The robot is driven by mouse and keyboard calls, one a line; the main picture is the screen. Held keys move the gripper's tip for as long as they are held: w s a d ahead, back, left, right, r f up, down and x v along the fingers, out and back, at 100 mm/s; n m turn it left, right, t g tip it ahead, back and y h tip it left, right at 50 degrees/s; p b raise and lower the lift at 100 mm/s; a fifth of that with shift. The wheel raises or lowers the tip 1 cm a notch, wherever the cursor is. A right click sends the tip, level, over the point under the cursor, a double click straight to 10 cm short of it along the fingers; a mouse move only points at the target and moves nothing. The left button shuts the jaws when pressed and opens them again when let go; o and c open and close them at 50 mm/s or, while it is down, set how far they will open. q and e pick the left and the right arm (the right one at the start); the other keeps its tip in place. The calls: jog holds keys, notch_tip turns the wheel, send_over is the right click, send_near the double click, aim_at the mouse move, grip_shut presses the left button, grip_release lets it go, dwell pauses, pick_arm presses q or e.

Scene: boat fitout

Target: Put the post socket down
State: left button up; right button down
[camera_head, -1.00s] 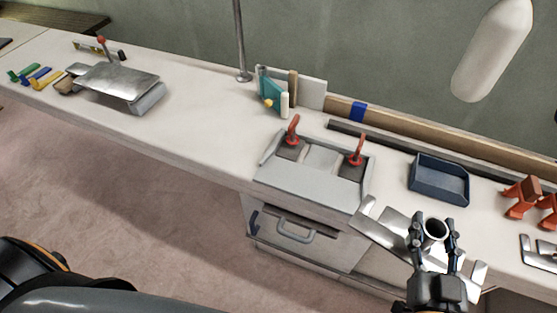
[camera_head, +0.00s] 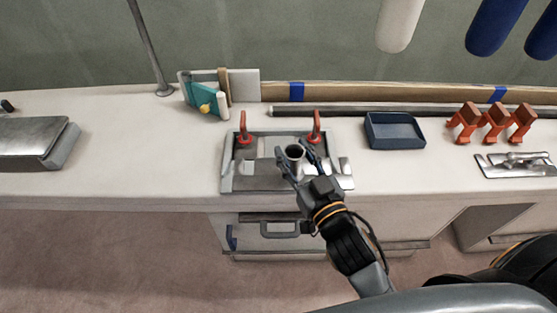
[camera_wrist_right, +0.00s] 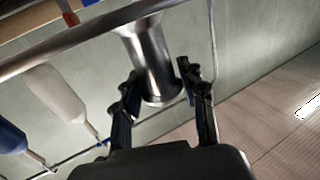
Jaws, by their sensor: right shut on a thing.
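In the right wrist view, the tube (camera_wrist_right: 152,68) stands between the two fingers (camera_wrist_right: 160,98), which reach in from below. The socket is over the grey fixture (camera_head: 262,146) with two red-handled clamps (camera_head: 243,128). The tube and gripper hide part of the fixture, and I cannot tell whether the socket touches it. My left gripper is not in view.
A dark blue tray (camera_head: 394,132) stands to the right on the white counter (camera_head: 190,150). Orange clamps (camera_head: 490,122) and a metal plate with hardware (camera_head: 515,164) lie farther right. A long dark bar (camera_head: 345,109) runs behind.

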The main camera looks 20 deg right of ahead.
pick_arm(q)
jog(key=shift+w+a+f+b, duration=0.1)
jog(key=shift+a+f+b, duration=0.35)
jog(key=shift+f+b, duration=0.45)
pick_arm(e)
jog(key=shift+w+a+f, duration=0.15)
jog(key=shift+w+f, duration=1.05)
jog(key=shift+f, duration=0.4)
jog(key=shift+w+a+f, duration=0.1)
jog(key=shift+w+f, duration=1.05)
jog(key=shift+f, duration=0.5)
jog(key=shift+w+a+f, duration=0.15)
jog(key=shift+w+f, duration=1.05)
jog(key=shift+f, duration=0.4)
jog(key=shift+f, duration=0.2)
jog(key=c, duration=0.8)
grip_release()
jog(key=shift+o, duration=0.2)
jog(key=shift+s+r, duration=0.1)
jog(key=shift+r, duration=0.1)
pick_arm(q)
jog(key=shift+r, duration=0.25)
pick_arm(e)
jog(key=s+d, duration=0.1)
jog(key=s, duration=1.1)
jog(key=shift+d, duration=0.25)
